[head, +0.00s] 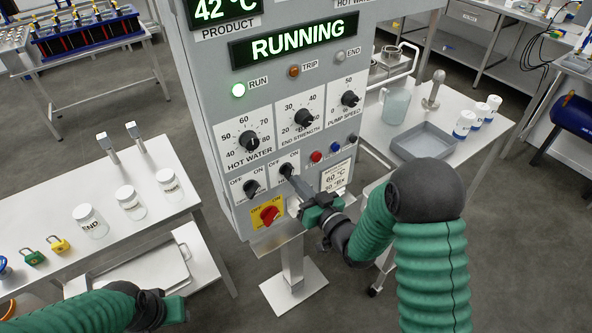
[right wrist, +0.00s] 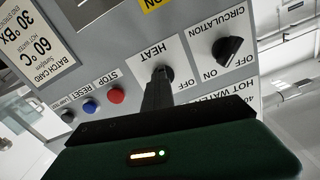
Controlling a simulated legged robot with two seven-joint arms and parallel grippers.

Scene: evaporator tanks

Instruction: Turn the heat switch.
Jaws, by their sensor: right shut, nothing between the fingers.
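The heat switch (head: 285,169) is a small black knob on the grey control panel, on a white plate marked OFF and ON. In the right wrist view the plate reads HEAT upside down, and the heat switch (right wrist: 166,72) is partly hidden behind my fingers. My right gripper (head: 296,183) is shut and empty, its tips at the knob; whether they touch it I cannot tell. The fingers also show in the right wrist view (right wrist: 157,92). The knob's setting is not clear. My left gripper (head: 172,308) is low at the left, far from the panel; its fingers are unclear.
The circulation knob (head: 252,187) sits left of the heat switch, above a red switch on yellow (head: 268,214). Red and blue buttons (head: 316,157) are to the right. The display (head: 297,40) reads RUNNING. Tables with jars (head: 90,221) and a grey tray (head: 424,145) flank the panel.

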